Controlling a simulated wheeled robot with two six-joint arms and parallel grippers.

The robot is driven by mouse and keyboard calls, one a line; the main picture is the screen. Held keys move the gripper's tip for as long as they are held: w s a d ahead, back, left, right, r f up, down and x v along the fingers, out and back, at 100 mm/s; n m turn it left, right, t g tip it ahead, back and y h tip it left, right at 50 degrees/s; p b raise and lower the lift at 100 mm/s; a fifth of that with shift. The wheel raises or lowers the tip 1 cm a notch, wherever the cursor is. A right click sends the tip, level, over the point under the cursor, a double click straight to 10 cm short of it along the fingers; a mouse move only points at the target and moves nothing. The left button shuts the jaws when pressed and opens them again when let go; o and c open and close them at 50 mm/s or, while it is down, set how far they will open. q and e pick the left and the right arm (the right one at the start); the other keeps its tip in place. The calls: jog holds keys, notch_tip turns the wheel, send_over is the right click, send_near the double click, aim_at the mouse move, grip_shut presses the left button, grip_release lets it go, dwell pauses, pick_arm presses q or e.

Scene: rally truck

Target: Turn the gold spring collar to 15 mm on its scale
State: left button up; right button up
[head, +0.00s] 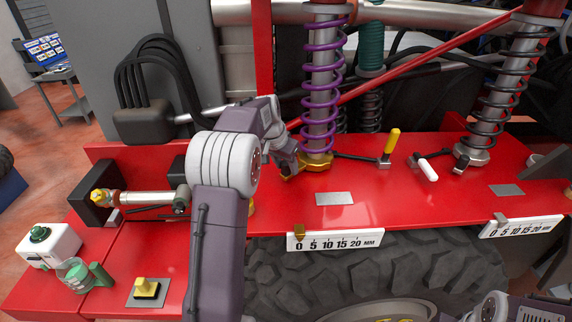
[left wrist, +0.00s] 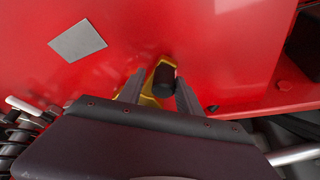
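The gold spring collar (head: 318,164) sits at the foot of the purple spring (head: 322,75) on the red deck. The white scale (head: 340,241) on the deck's front edge reads 0 to 20 mm; its gold pointer (head: 300,231) stands at 0. My left gripper (head: 290,160) is at the collar's left side. In the left wrist view, its fingers (left wrist: 157,88) are apart, on either side of a black knob (left wrist: 165,76) and a gold part (left wrist: 151,92). A gap shows at the left finger; contact at the right finger is unclear.
A yellow-handled lever (head: 391,142) and a white-handled lever (head: 428,170) stand right of the collar. A second spring (head: 500,90) has its own scale (head: 522,228). A red bar (head: 430,55) slants behind. Bare deck lies around a grey plate (head: 334,198).

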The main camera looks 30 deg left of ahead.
pick_arm(q)
jog(key=shift+a, duration=0.1)
jog(key=c, duration=0.5)
jog(key=shift+a+f, duration=0.15)
jog(key=shift+a, duration=0.1)
grip_shut()
jog(key=shift+d+f, duration=0.1)
jog(key=shift+d, duration=0.05)
